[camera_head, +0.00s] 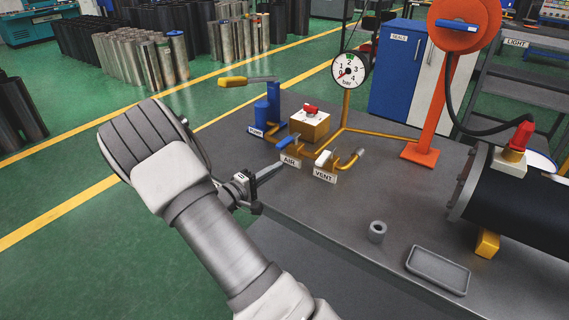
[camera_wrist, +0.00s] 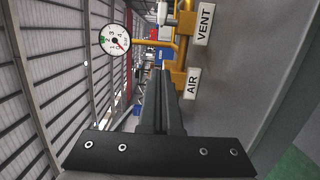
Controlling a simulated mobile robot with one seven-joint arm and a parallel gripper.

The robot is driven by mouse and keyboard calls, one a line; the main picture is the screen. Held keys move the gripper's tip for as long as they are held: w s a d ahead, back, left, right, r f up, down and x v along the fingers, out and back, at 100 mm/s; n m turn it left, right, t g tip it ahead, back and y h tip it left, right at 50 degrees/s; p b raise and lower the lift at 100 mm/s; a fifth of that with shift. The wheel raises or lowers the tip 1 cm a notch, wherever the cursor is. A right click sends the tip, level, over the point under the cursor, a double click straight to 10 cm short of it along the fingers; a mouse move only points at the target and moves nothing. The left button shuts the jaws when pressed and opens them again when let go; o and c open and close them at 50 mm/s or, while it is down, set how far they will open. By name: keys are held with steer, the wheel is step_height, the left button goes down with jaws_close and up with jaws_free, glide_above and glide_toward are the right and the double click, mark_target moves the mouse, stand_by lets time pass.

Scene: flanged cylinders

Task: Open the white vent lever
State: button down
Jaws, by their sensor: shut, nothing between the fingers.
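The white vent lever (camera_head: 323,157) sits on the yellow pipe valve just behind the VENT label (camera_head: 325,175). In the wrist view the white lever (camera_wrist: 163,12) is at the top, beside the VENT label (camera_wrist: 203,24). My gripper (camera_head: 281,166) reaches in from the left with its fingertips close to the AIR label (camera_head: 290,161), left of the vent lever and apart from it. In the wrist view my gripper (camera_wrist: 158,72) has its fingers together, with nothing between them. The blue air lever (camera_head: 288,140) lies just beyond the fingertips in the head view.
A pressure gauge (camera_head: 349,71) stands on a yellow pipe behind. A brass block with a red knob (camera_head: 310,125) and a blue pump (camera_head: 266,112) with a yellow handle (camera_head: 233,82) are nearby. A grey ring (camera_head: 377,231), tray (camera_head: 438,270) and black flanged cylinder (camera_head: 515,205) are at right.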

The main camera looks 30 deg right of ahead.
mark_target(326, 155)
steer(key=x, duration=0.9)
steer(key=shift+s+b, duration=0.1)
steer(key=shift+b, duration=0.25)
steer(key=s, duration=0.1)
steer(key=s+d, duration=0.1)
steer(key=shift+s+d, duration=0.25)
steer(key=shift+s, duration=0.1)
steer(key=shift+s+d, duration=0.2)
steer(key=shift+s, duration=0.15)
steer(key=shift+s, duration=0.1)
steer(key=shift+s+n+t, duration=0.2)
steer(key=shift+n+t, duration=0.1)
steer(key=shift+t, duration=0.1)
